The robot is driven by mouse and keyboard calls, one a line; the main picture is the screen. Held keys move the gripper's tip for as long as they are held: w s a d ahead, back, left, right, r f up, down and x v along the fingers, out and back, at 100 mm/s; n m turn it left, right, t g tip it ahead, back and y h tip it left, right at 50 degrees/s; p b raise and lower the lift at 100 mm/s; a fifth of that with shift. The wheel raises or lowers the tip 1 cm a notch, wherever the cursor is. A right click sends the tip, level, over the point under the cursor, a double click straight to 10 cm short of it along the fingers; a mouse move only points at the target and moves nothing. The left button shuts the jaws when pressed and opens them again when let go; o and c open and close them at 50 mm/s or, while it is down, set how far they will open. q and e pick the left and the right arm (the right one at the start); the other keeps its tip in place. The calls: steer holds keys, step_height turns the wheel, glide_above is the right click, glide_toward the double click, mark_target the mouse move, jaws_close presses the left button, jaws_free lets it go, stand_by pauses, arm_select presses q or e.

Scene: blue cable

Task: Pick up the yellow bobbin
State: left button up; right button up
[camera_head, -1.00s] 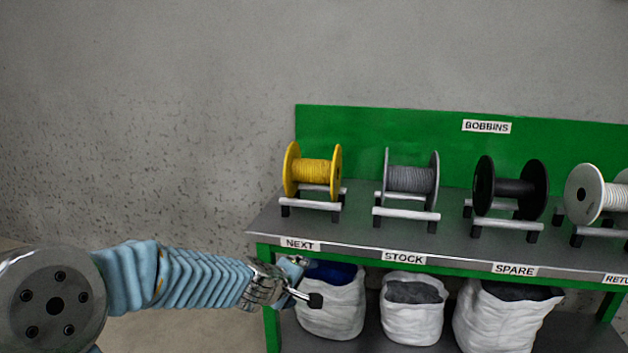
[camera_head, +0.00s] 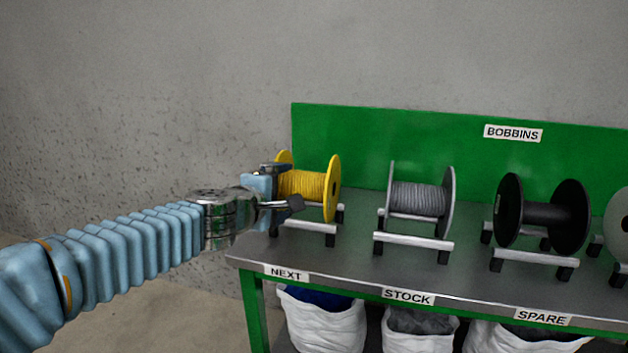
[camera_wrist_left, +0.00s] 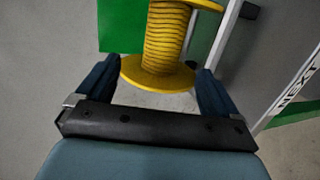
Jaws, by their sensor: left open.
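The yellow bobbin (camera_head: 310,186), wound with yellow cord, rests on its white-railed stand (camera_head: 305,224) at the left end of the bench. My left gripper (camera_head: 285,186) is beside the bobbin's left flange in the head view and partly hides it. In the left wrist view, the bobbin (camera_wrist_left: 166,40) lies ahead, with its near flange between the two fingertips (camera_wrist_left: 155,80) of my left gripper. The fingers are open, and I see no grip on the bobbin. My right gripper is in neither view.
A grey bobbin (camera_head: 420,198), a black bobbin (camera_head: 542,215) and a pale bobbin (camera_head: 620,225) stand to the right on the grey bench (camera_head: 350,265). A green back panel (camera_head: 400,140) rises behind. White sacks (camera_head: 325,325) sit below.

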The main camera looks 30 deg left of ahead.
mark_target(301, 186)
arm_select(q)
steer(key=b+x, duration=0.2)
steer(key=x, duration=0.6)
steer(key=shift+w+f, duration=0.15)
steer(key=x, duration=0.1)
steer(key=b+x, duration=0.1)
steer(key=x, duration=0.2)
steer(key=shift+w+d+f+b, duration=0.15)
steer(key=shift+w+f+b, duration=0.1)
steer(key=shift+f+b, duration=0.1)
steer(key=shift+w, duration=0.3)
steer(key=shift+c, duration=0.3)
steer(key=c, duration=1.5)
steer(key=shift+c, duration=0.4)
steer(key=shift+r, duration=0.15)
